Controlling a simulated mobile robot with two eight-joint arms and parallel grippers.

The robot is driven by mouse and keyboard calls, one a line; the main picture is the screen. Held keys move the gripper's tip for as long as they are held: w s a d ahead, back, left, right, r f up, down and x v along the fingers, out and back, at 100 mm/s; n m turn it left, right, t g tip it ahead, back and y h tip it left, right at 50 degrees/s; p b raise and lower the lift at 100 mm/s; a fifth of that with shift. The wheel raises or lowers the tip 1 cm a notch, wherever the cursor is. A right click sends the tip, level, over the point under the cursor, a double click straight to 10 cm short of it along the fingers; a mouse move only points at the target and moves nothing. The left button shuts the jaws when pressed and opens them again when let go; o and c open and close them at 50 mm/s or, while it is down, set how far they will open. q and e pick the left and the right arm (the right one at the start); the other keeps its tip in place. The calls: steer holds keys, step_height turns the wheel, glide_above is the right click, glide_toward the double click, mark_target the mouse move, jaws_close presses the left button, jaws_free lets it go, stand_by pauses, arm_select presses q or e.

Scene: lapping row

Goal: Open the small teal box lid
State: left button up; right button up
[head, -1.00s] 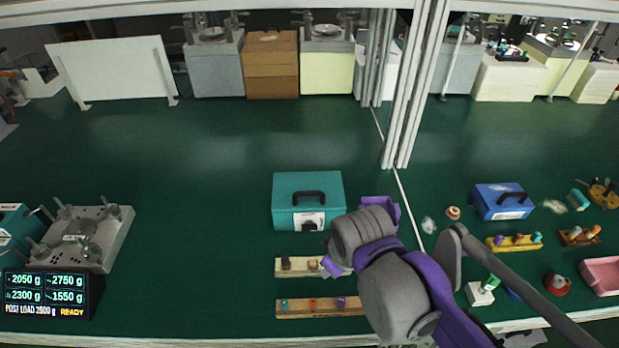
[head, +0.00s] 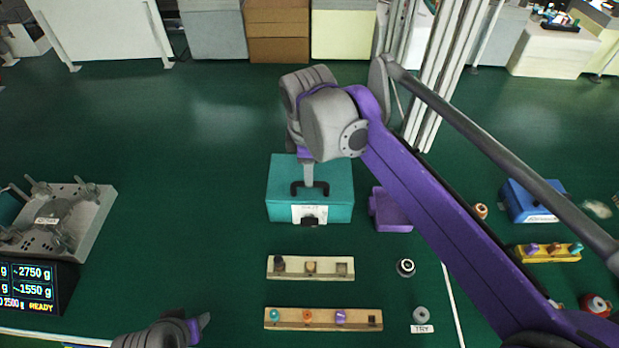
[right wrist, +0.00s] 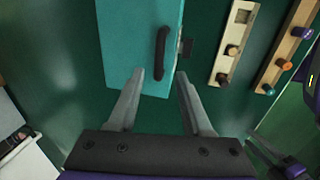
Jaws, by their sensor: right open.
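The teal box (head: 284,185) stands on the green table in the middle of the head view, its lid closed. A black handle (right wrist: 161,53) is on its top, and a white label and dark latch (head: 310,221) are on its front. My right gripper (head: 308,180) is over the box near the handle. In the right wrist view its fingers (right wrist: 161,76) are apart and empty, with the near end of the handle just ahead between them; contact cannot be told. My left gripper (head: 203,321) is low at the bottom edge, partly cut off, away from the box.
A purple bin (head: 393,213) stands just right of the box. Two wooden racks (head: 330,268) (head: 370,320) with small pieces lie in front. A blue box (head: 533,203) is at the right, and a metal fixture (head: 88,222) is at the left. Table left of the box is clear.

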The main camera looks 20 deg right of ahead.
steer(key=f, duration=0.2)
steer(key=w+f, duration=0.1)
steer(key=f, duration=0.2)
steer(key=shift+w+d+f+b, duration=0.15)
steer(key=shift+d+f+b, duration=0.05)
steer(key=shift+f+b, duration=0.15)
jaws_close()
stand_by(1.1)
